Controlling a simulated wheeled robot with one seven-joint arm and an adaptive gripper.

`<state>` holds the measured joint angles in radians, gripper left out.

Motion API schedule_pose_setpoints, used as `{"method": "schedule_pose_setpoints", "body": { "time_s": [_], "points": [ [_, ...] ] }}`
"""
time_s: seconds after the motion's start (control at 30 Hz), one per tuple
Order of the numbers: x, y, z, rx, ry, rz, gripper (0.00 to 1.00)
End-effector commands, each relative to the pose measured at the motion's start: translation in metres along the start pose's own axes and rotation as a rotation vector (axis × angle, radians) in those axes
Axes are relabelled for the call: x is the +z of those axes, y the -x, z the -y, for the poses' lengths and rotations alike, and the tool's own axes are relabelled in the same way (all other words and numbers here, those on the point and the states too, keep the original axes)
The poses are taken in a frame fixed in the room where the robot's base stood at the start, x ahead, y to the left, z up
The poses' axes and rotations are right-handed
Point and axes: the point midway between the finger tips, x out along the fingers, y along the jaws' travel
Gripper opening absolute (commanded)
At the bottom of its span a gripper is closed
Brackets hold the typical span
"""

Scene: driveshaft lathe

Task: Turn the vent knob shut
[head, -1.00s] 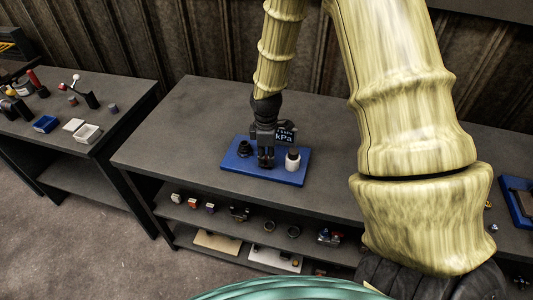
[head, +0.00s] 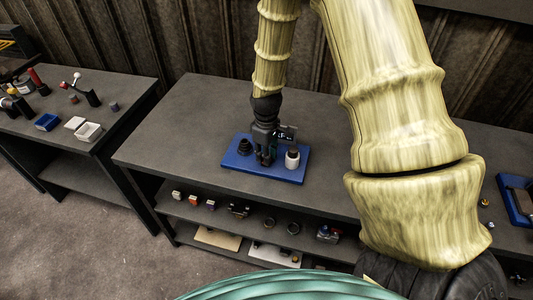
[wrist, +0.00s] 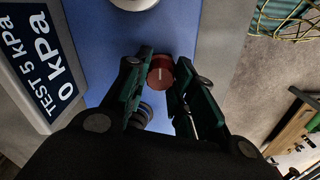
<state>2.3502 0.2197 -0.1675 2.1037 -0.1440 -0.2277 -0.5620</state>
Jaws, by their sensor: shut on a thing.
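In the head view my gripper (head: 265,160) points down over the middle of the blue base plate (head: 235,161), and the knob is hidden behind the fingers. A display (wrist: 37,58) beside the plate reads "TEST 5 kPa" and "0 kPa". In the head view the display is mostly covered.
The grey bench top (head: 190,125) is clear to the left. Small parts lie on the shelf below.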

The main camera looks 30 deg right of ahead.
Motion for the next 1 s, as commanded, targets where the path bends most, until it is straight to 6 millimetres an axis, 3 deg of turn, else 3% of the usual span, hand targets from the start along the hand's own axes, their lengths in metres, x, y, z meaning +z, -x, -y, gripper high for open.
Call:
{"method": "schedule_pose_setpoints", "body": {
  "time_s": [0.33, 0.37, 0.47, 0.83, 1.0],
  "points": [
    [-0.003, 0.002, -0.002, 0.004, 0.000, -0.006, 0.01],
    [-0.003, 0.002, -0.002, 0.004, 0.000, -0.006, 0.29],
    [-0.003, 0.002, -0.001, 0.004, 0.001, -0.006, 0.47],
    [-0.001, 0.002, -0.001, 0.002, 0.000, -0.003, 0.48],
    [-0.002, 0.015, -0.001, 0.003, 0.001, -0.004, 0.48]
  ]
}}
